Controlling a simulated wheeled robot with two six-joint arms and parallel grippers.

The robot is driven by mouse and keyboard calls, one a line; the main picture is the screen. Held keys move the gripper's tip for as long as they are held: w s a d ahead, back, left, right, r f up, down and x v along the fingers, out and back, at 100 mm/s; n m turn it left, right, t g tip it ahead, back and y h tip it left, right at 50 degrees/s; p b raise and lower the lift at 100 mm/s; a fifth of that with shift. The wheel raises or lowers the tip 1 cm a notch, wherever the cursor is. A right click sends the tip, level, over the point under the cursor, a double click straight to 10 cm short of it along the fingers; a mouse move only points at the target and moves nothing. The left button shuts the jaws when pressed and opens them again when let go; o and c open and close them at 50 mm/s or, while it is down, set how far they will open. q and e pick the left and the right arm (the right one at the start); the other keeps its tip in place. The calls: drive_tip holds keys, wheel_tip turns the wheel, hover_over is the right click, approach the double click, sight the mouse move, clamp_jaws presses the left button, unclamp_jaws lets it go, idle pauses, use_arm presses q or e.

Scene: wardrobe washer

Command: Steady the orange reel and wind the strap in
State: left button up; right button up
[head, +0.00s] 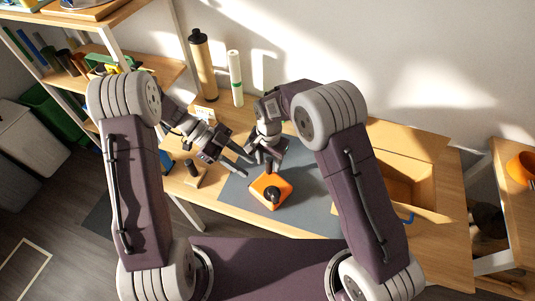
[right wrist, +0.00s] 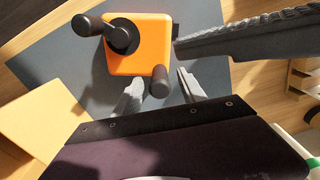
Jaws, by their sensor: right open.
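The orange reel (head: 270,190) lies on the grey mat (head: 302,212) and shows a black hub and crank with knobs on top. In the right wrist view the reel (right wrist: 150,58) has one dark knob (right wrist: 160,83) close to my fingertips. My right gripper (head: 270,168) is above the reel's far edge. Its fingers (right wrist: 158,92) are open, one on either side of that knob, contact unclear. My left gripper (head: 246,166) is open and empty, left of the reel, its fingers apart from it. A small black part (right wrist: 175,30) sits at the reel's side. I cannot make out the strap.
A cardboard box (head: 405,185) stands on the table at the right. Tall tubes (head: 203,65) stand at the back. Shelves are at the left. The mat's front right is clear.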

drive_tip(key=shift+f, duration=0.35)
clamp_jaws()
idle(1.1)
drive_tip(key=shift+f, duration=0.1)
idle(1.3)
